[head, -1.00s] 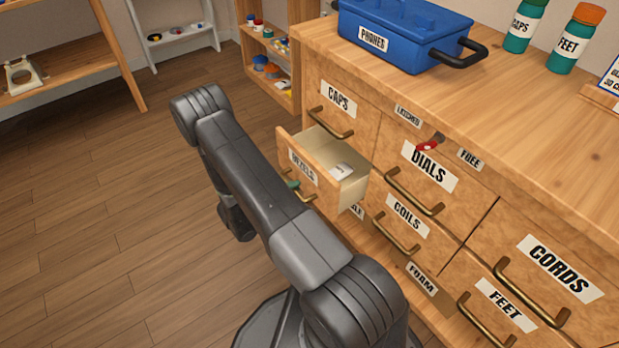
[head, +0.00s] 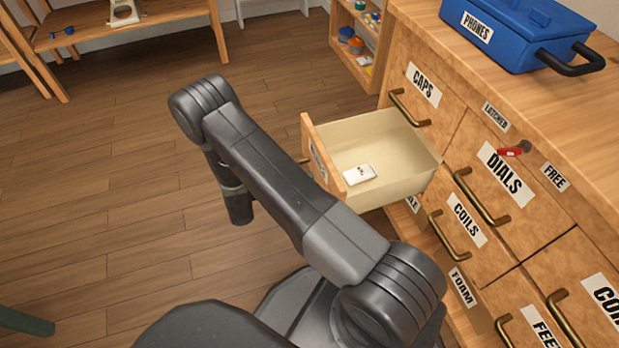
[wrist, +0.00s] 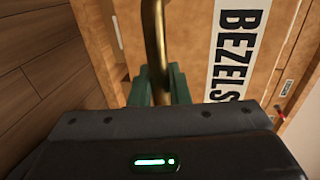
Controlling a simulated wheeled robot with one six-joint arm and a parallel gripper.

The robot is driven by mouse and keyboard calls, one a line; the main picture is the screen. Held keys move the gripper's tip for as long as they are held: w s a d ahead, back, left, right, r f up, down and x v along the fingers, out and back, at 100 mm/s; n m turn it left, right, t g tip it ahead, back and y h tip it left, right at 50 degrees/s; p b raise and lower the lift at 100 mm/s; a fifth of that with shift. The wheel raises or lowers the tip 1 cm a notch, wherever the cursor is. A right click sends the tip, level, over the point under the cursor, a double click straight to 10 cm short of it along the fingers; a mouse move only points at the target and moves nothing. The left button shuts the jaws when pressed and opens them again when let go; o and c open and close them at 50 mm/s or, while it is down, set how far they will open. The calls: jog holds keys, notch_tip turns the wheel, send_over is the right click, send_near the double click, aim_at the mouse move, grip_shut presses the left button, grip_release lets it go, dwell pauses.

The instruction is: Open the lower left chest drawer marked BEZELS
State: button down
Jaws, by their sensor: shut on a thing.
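The BEZELS drawer (head: 325,160) is pulled well out of the chest in the head view, below the CAPS drawer. A small white box (head: 359,173) lies inside it near the front. In the wrist view the BEZELS label (wrist: 232,50) is on the drawer front, close to my gripper. My gripper (wrist: 160,88) is shut on the drawer's brass handle (wrist: 155,45), with green fingers on either side of the bar. In the head view my arm hides the gripper and most of the handle.
The CAPS (head: 424,84), DIALS (head: 504,173), COILS (head: 467,221) and FOAM (head: 460,287) drawers are closed. A red latch (head: 510,152) sits between the LATCHED and FREE labels. A blue PHONES case (head: 520,30) stands on top. Bare wooden floor (head: 90,190) lies left.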

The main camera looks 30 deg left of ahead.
jog(key=c, duration=1.4)
grip_release()
jog(key=p+v, duration=0.2)
jog(key=v, duration=1.2)
jog(key=shift+w+d+f, duration=0.1)
jog(key=shift+f, duration=0.05)
jog(key=b+x, duration=0.2)
jog(key=x, duration=1.1)
jog(key=shift+w, duration=0.1)
jog(key=shift+w+d, duration=0.25)
jog(key=shift+w, duration=0.1)
